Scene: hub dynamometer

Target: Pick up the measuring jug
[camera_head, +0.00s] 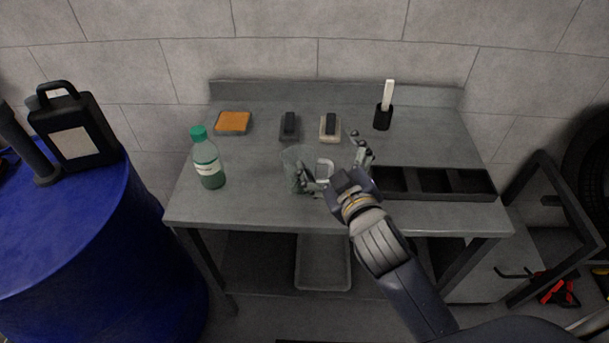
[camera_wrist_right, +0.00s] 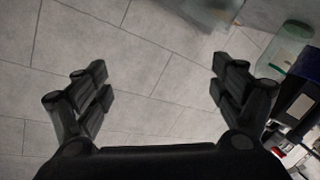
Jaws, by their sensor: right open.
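The clear measuring jug (camera_head: 291,158) stands upright on the grey metal workbench (camera_head: 250,205), left of centre in the head view. Its pale handle (camera_head: 325,168) is on its right side. My right gripper (camera_head: 329,152) is open at the jug's handle side. One finger overlaps the lower part of the jug in the picture, and the other is to the right of the handle. Contact cannot be told. In the right wrist view the two fingers (camera_wrist_right: 160,78) are spread wide with nothing between them. My left gripper is not in view.
A green-capped bottle (camera_head: 208,162) stands left of the jug. A dark divided tray (camera_head: 434,196) lies to the right. An orange sponge (camera_head: 233,122), two brushes (camera_head: 289,126) (camera_head: 330,128) and a black holder (camera_head: 383,117) with a white handle are behind. A blue drum (camera_head: 90,235) stands left.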

